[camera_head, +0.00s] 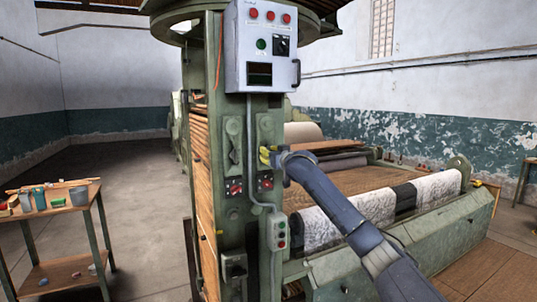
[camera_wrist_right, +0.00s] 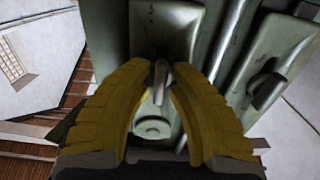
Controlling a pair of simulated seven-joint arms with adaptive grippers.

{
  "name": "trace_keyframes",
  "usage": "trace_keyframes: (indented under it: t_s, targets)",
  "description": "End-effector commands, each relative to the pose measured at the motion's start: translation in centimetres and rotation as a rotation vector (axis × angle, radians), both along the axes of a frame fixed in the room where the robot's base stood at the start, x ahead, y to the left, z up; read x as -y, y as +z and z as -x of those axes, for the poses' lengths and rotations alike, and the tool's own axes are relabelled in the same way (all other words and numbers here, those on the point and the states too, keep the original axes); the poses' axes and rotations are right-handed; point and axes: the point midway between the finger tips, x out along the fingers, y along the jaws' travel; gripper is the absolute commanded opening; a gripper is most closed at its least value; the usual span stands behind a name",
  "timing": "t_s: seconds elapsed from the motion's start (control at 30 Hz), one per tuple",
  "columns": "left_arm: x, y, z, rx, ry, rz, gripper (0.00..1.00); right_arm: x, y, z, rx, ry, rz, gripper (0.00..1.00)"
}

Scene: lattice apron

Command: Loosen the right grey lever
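The right grey lever (camera_wrist_right: 160,76) shows in the right wrist view as a short grey bar on its green plate (camera_wrist_right: 165,25). In the head view its plate (camera_head: 265,128) is the right one of two on the green column, and my gripper hides the lever. My right gripper (camera_head: 266,155) has yellow fingers at that plate. In the right wrist view the fingers (camera_wrist_right: 163,68) close in on both sides of the lever and appear to touch it. My left gripper is in neither view.
The left lever (camera_head: 234,142) is on the neighbouring plate, close by. Red switches (camera_head: 235,187) and a grey conduit (camera_head: 250,160) sit below and between. A control box (camera_head: 262,45) hangs above. A small table (camera_head: 60,205) stands at left; the floor between is clear.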

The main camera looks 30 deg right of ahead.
Motion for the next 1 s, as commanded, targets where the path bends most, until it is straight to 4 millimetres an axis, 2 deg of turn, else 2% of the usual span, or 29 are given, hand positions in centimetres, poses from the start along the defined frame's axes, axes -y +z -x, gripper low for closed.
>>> trace_keyframes:
  t_s: [0.03,0.13,0.57,0.77,1.0]
  targets:
    - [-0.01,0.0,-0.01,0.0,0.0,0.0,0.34,0.01,-0.01,0.01,0.0,0.0,0.0,0.11]
    - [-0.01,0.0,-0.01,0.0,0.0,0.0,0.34,0.01,-0.01,0.01,0.0,0.0,0.0,0.0]
    - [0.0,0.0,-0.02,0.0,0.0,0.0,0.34,0.04,0.0,0.02,-0.003,-0.001,0.035,0.0]
    - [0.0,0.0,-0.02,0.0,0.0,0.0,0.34,0.06,-0.03,0.03,-0.015,-0.001,0.147,0.0]
    - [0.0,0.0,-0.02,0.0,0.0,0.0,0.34,0.08,0.04,0.03,-0.033,-0.001,0.362,0.0]
